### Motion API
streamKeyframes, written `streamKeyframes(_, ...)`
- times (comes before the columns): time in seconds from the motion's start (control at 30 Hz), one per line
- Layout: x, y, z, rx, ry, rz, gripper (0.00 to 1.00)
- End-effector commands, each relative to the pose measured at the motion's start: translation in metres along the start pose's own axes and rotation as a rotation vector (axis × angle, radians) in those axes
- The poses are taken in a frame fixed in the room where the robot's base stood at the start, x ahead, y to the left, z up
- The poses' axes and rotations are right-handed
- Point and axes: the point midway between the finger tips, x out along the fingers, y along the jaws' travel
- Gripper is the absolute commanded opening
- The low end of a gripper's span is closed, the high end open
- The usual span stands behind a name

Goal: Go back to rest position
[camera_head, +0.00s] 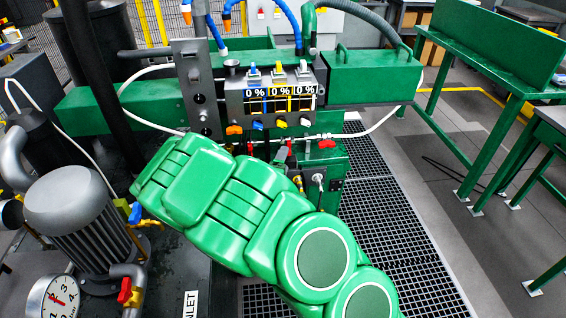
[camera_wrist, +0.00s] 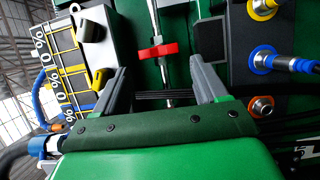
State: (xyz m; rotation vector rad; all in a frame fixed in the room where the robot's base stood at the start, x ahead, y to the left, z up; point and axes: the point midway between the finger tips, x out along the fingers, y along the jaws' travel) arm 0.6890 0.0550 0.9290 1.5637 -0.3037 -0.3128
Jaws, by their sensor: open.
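My gripper (camera_wrist: 158,67) shows in the wrist view as two grey fingers spread apart, with nothing held between them. A red valve handle (camera_wrist: 156,51) on a thin metal pipe appears beyond the gap between the fingers; I cannot tell how far off it is. The control panel (camera_wrist: 88,55) with 0% markings and knobs is beside the left finger. In the head view my green arm reaches up to the machine below the panel (camera_head: 270,97), which shows three 0% readings.
A motor (camera_head: 72,215) and a pressure gauge (camera_head: 55,298) stand at left. Hose fittings (camera_wrist: 268,60) are close to the right finger. A green workbench (camera_head: 490,60) stands at right.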

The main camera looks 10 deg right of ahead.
Motion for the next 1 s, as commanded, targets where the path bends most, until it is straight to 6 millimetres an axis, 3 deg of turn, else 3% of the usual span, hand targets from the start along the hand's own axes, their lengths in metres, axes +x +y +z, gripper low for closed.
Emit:
streamKeyframes(0.37,0.002,0.003,0.005,0.046,-0.021,-0.035,0.72)
streamKeyframes(0.67,0.002,-0.007,0.021,0.323,-0.108,-0.303,0.72)
streamKeyframes(1.0,-0.028,-0.004,0.029,0.619,-0.218,-0.612,0.72)
